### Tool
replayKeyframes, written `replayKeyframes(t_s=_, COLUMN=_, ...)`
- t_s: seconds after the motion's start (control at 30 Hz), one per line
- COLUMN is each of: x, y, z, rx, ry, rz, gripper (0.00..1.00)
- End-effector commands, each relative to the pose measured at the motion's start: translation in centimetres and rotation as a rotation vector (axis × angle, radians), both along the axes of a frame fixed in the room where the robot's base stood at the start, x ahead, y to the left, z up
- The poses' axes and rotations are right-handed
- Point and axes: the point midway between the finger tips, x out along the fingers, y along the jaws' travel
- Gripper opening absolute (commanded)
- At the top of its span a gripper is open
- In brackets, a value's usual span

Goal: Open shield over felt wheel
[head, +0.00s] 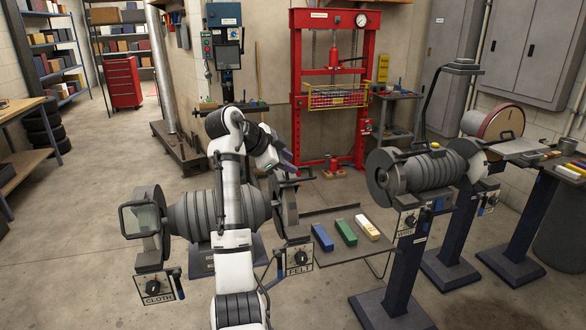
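A grey double-ended buffing machine (180,215) stands in front of me, partly hidden behind my white arm. Its right end carries the FELT label (299,260). The felt wheel side (289,212) shows a grey round housing to the right of my arm. The shield over the felt wheel (305,179) shows only as a thin dark edge, and most of it is hidden by my gripper. My gripper (291,170) is at the top of the felt side, at or very near the shield. Contact and finger opening are too small to tell.
The CLOTH end (158,298) at left has a clear framed shield (143,218). A shelf (345,244) with blue, green and pale bars adjoins the felt side. A second grinder (432,172) on a pedestal stands at right. A red press (333,85) stands behind. Floor at left is free.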

Motion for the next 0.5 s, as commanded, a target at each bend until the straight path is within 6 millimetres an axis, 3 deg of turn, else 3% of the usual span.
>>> replayKeyframes(t_s=0.3, x=-3.8, y=4.3, z=4.4, rx=-0.001, ry=-0.005, rz=0.004, gripper=0.31)
replayKeyframes(t_s=0.5, x=-5.1, y=5.8, z=6.1, rx=-0.001, ry=-0.002, rz=0.003, gripper=0.31)
